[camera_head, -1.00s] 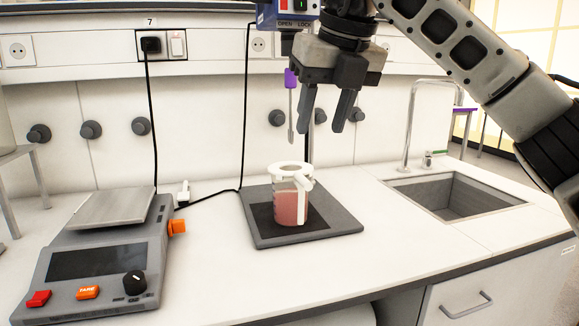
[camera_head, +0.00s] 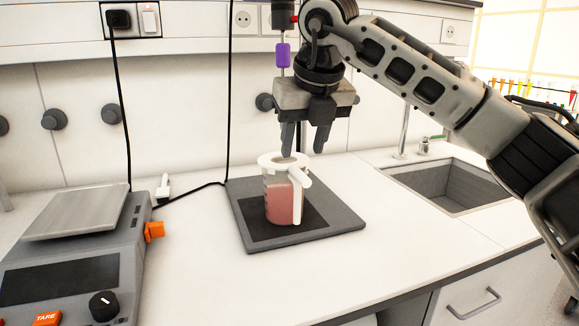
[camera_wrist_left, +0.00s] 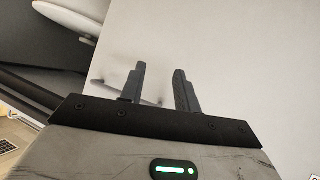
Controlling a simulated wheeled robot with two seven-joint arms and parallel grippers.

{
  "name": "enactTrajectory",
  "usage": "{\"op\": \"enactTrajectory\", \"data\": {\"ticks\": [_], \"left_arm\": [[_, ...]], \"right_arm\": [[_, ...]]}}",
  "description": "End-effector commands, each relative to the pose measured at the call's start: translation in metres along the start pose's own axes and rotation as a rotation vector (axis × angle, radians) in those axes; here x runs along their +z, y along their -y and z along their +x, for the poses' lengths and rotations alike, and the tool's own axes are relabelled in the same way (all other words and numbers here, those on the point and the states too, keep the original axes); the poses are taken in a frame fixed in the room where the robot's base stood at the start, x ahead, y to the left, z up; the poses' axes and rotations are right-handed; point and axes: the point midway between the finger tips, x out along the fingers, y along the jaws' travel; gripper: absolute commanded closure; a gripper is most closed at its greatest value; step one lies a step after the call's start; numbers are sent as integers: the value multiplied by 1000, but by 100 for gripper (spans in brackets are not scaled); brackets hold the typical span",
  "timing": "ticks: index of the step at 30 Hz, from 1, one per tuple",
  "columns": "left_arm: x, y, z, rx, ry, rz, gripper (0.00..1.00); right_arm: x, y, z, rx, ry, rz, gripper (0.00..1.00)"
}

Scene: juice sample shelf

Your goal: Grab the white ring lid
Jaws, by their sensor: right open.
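The white ring lid (camera_head: 270,161) sits on top of a clear beaker (camera_head: 283,203) with pink liquid. The lid has a white handle-like strip running down the right side of the beaker. My right gripper (camera_head: 303,154) points down from above, with its two fingers apart and empty. Its left fingertip is at the lid's back edge in the picture; I cannot tell whether it touches. In the left wrist view, my left gripper (camera_wrist_left: 158,88) has its fingers apart with nothing between them. The left gripper is not in the head view.
The beaker stands on a dark grey stirrer base (camera_head: 245,232). A balance with a metal plate (camera_head: 77,212) is at the left. A sink (camera_head: 445,185) is at the right. A purple-handled stirring rod (camera_head: 283,55) hangs behind my right gripper. The counter front is clear.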

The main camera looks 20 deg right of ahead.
Motion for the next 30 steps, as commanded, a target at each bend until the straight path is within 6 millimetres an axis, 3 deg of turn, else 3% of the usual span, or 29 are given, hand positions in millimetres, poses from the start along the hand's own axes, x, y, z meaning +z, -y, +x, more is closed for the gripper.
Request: {"op": "enactTrajectory", "data": {"ticks": [12, 20, 25, 30], "left_arm": [[-5, 0, -1, 1, -2, -1, 68], [-3, 0, 0, 1, 2, -1, 68], [-3, 0, 0, 0, 1, -1, 68], [-3, 0, 0, 0, 1, -1, 68]], "right_arm": [[4, -4, 50, -1, -2, 0, 58], [4, -4, 53, 0, 0, 0, 58], [4, -4, 53, 0, 0, 0, 100], [4, -4, 52, 0, 1, 0, 100]]}}
